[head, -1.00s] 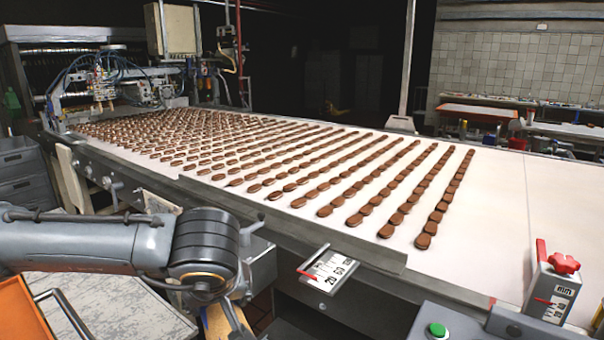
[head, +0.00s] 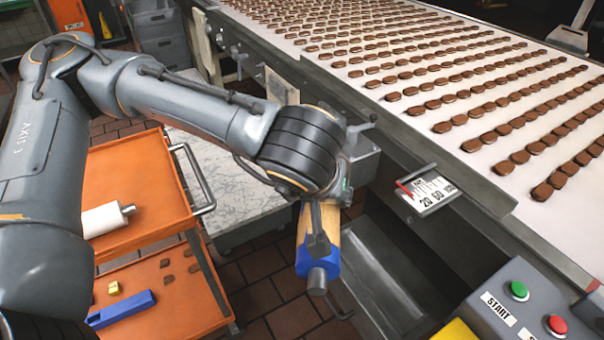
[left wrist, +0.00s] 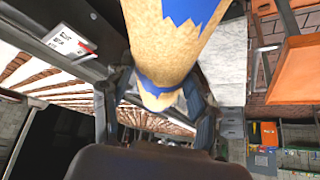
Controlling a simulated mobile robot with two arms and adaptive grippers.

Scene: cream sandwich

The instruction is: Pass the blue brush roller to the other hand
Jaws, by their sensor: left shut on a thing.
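The blue brush roller (head: 329,263) has a tan body with a blue band and a grey end. It hangs steeply below my left wrist in the head view, in front of the conveyor's side, with its grey end down. My left gripper (head: 318,243) is shut on it; one dark finger shows across its front. In the left wrist view the roller (left wrist: 168,45) runs between the two fingers of my left gripper (left wrist: 160,98), and its jagged blue and tan surface fills the upper middle. My right gripper is in neither current view.
The conveyor (head: 480,170) with rows of brown biscuits runs along the right. A control box (head: 520,305) stands at bottom right. An orange cart (head: 140,185) at left carries a white roller (head: 104,220); its lower shelf holds a blue block (head: 121,309). Tiled floor shows below the roller.

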